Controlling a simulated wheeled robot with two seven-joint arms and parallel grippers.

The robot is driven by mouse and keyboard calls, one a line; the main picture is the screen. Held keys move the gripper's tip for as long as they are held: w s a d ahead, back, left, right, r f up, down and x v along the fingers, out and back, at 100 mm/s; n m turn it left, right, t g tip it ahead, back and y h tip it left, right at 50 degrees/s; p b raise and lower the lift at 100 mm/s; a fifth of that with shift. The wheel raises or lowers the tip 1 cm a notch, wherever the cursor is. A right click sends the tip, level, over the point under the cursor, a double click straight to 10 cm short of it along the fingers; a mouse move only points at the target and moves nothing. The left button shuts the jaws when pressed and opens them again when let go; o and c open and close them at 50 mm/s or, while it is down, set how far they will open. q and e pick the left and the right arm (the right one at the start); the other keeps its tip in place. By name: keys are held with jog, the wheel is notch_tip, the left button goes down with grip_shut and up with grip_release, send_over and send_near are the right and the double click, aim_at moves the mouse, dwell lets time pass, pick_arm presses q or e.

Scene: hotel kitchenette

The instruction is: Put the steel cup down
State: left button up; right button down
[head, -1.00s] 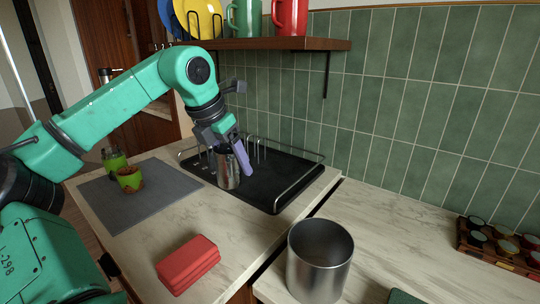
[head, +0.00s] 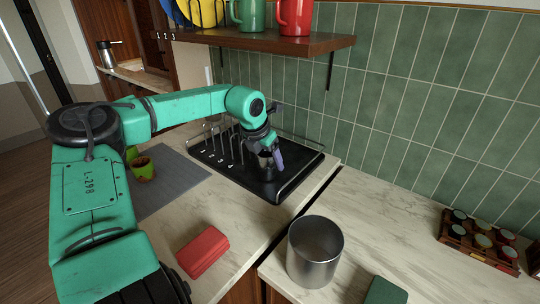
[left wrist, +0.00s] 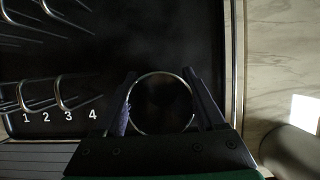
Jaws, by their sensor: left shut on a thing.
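The steel cup (left wrist: 160,103) shows from above in the left wrist view as a round bright rim with a dark inside. My left gripper (head: 270,160) is shut on it, with one finger on each side. The cup is over the right part of the black drying tray (head: 290,180), to the right of the wire slots marked 1 to 4. In the head view my gripper mostly hides the cup. I cannot tell whether its base touches the tray. My right gripper is not in view.
Wire dividers (head: 222,140) stand on the tray's left side, and a rail runs along its back. A green cup (head: 144,172) is on the grey mat (head: 180,185). A shelf (head: 265,39) hangs above.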

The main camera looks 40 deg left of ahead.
pick_arm(q)
jog(key=shift+w, duration=0.1)
jog(key=shift+f+b, duration=0.25)
jog(key=shift+b, duration=0.1)
jog(key=o, duration=1.5)
jog(key=shift+r+p, duration=0.4)
jog(key=shift+r, duration=0.2)
jog(key=b+v, duration=0.2)
jog(key=v, duration=0.9)
jog(key=shift+s+d+r, duration=0.1)
jog(key=shift+s+r, duration=0.05)
jog(key=shift+s, duration=0.05)
